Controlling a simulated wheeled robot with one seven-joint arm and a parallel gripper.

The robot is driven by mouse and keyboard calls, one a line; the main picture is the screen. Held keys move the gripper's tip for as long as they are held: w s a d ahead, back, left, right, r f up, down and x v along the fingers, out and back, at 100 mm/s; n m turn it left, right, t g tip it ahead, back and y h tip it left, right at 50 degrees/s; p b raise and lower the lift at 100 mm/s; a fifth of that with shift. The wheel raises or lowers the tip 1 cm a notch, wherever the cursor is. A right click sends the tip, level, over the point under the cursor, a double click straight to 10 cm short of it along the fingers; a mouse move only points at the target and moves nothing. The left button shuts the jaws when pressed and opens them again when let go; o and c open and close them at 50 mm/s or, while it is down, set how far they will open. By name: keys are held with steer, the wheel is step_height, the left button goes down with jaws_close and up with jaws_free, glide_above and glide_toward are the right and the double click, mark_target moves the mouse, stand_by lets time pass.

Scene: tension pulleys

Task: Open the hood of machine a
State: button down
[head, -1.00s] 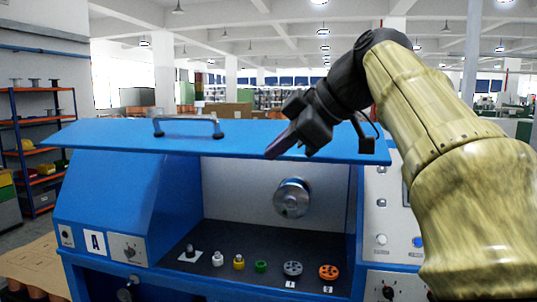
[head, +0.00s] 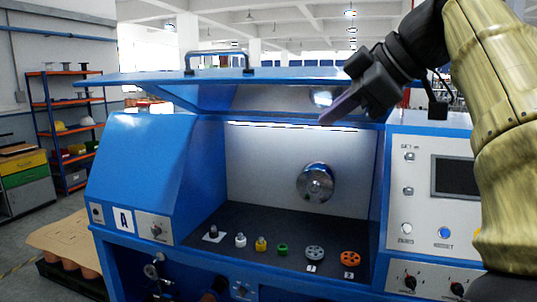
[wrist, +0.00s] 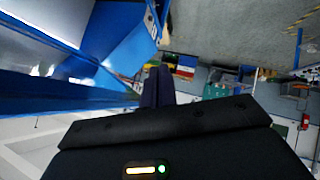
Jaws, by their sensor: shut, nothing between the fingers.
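The chamber below is open to view, with a metal spindle disc (head: 315,183) on the back wall. My gripper (head: 324,119) is shut and empty, with its fingers in front of the raised hood's underside, right of centre. In the wrist view the dark fingers (wrist: 157,87) lie together beside a blue panel edge; contact cannot be told.
Several small parts stand on the chamber floor, including an orange pulley (head: 350,258) and a grey pulley (head: 315,253). A control panel with a screen (head: 455,177) is at the right. A shelf rack (head: 66,115) stands at the left, and a brown pallet cover (head: 65,243) lies at the lower left.

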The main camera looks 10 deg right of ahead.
steer(key=w+d+f+m+g+h, duration=0.1)
steer(key=w+f+m, duration=0.15)
steer(key=f, duration=0.65)
steer(key=w+f+m+h, duration=0.15)
steer(key=f+m, duration=0.25)
steer(key=f, duration=0.4)
steer(key=w+d+f+m+g+h, duration=0.1)
steer(key=w+f+m, duration=0.25)
steer(key=f, duration=0.55)
steer(key=s+f+m+g+h, duration=0.1)
steer(key=s+f, duration=0.4)
steer(key=f, duration=0.3)
steer(key=s+a+f+m+g+h, duration=0.1)
steer(key=s+f+m, duration=0.1)
steer(key=s+f, duration=0.3)
steer(key=s+a+f+m+h+p, duration=0.1)
steer(key=s+f, duration=0.4)
steer(key=f, duration=0.7)
steer(key=shift+a+m+g, duration=0.15)
steer(key=shift+m+g, duration=0.25)
steer(key=c, duration=1.5)
jaws_free()
steer(key=shift+o, duration=0.2)
